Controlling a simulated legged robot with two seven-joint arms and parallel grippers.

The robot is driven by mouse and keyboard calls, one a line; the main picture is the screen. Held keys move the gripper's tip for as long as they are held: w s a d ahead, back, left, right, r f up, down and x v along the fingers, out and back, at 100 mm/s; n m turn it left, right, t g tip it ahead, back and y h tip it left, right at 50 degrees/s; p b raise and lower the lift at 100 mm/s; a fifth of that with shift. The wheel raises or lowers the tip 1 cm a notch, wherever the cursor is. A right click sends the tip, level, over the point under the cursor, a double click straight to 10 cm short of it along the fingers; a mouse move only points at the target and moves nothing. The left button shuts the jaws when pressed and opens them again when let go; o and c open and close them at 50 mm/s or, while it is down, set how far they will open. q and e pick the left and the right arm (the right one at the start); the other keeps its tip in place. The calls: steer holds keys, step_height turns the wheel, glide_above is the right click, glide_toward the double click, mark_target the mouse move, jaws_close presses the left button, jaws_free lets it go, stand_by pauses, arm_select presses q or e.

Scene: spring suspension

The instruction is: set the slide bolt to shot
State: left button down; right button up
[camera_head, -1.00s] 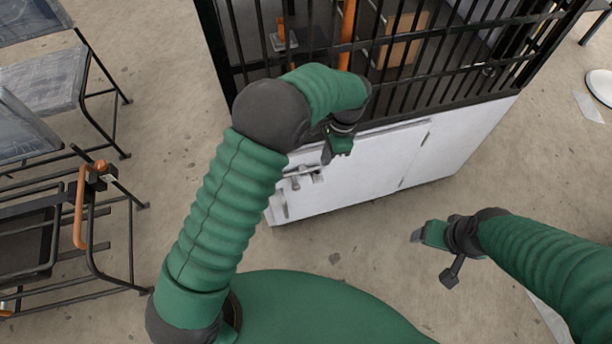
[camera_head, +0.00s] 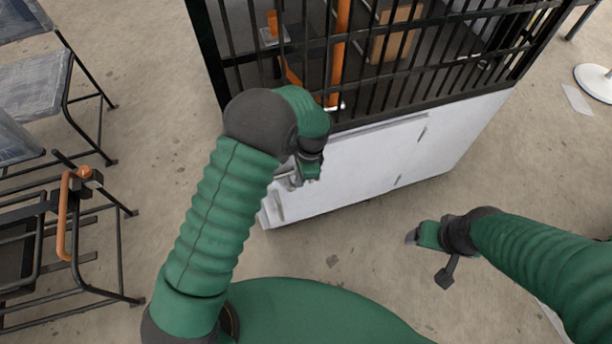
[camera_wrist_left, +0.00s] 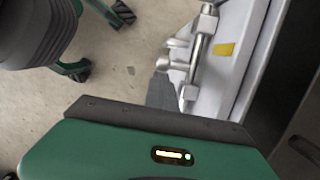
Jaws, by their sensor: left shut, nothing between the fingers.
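The slide bolt (camera_wrist_left: 197,50) is a silver metal rod in brackets on the white cabinet panel, with a short knob sticking out toward the left in the left wrist view. In the head view the bolt (camera_head: 284,181) is partly hidden by my left gripper (camera_head: 302,178). In the left wrist view the grey fingers of my left gripper (camera_wrist_left: 162,75) are shut and empty, with the tip right beside the knob. I cannot tell whether they touch. My right gripper (camera_head: 418,236) hangs over the floor, right of the cabinet front, its fingers too small to judge.
The white cabinet (camera_head: 370,165) carries a black barred cage (camera_head: 430,65) above it. A yellow label (camera_wrist_left: 224,49) is beside the bolt. Chairs (camera_head: 45,85) and a black frame with an orange handle (camera_head: 63,215) stand at left.

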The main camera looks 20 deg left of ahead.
mark_target(289, 188)
arm_select(q)
steer(key=s+a+p, duration=0.2)
steer(key=a, duration=0.1)
steer(key=shift+s+r, duration=0.1)
steer(key=shift+r, duration=0.1)
steer(key=shift+s+a+f, duration=0.1)
steer(key=shift+f, duration=0.1)
steer(key=shift+r, duration=0.1)
